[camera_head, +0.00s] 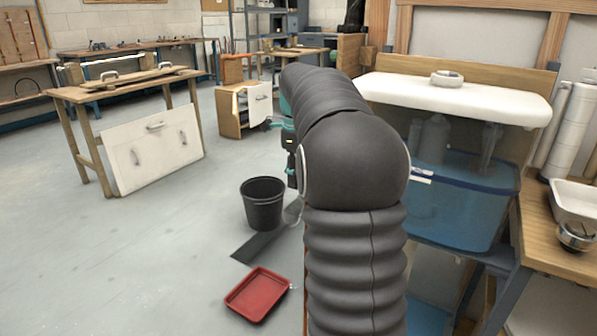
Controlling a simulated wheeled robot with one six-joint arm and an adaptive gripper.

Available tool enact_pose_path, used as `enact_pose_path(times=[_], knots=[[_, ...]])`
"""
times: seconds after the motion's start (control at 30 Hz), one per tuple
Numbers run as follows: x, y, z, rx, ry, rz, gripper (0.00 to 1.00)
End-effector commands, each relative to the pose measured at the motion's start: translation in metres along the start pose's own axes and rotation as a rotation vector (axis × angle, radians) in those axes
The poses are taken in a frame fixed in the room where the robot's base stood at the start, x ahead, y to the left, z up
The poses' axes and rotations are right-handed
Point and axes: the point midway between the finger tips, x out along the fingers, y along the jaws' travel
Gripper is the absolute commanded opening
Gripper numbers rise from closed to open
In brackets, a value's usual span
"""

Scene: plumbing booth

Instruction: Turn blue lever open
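I cannot make out a blue lever in this view; my arm covers the middle of the picture and may hide it. A clear cistern (462,205) with blue water stands to the right of my arm, under a white lid (455,97) with a round button on top. My gripper (269,125) shows only as a small dark shape left of my arm's teal wrist, in front of a small cabinet in the picture. Its fingers are too small to tell open from shut, and I see nothing held.
A black bucket (263,206) and a red tray (257,295) sit on the floor left of my arm, with a dark mat (262,243) between them. A wooden bench (571,256) with a metal bowl (576,237) is at right.

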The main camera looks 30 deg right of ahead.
Motion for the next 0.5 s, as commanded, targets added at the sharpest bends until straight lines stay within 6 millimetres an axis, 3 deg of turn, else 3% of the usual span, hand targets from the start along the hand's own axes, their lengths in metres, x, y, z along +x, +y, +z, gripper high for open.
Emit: enact_pose_path(times=[0.17, 0.5], knots=[[-0.013, 0.000, 0.001, -0.001, -0.002, -0.002, 0.42], [-0.076, -0.001, 0.000, 0.000, -0.002, -0.002, 0.42]])
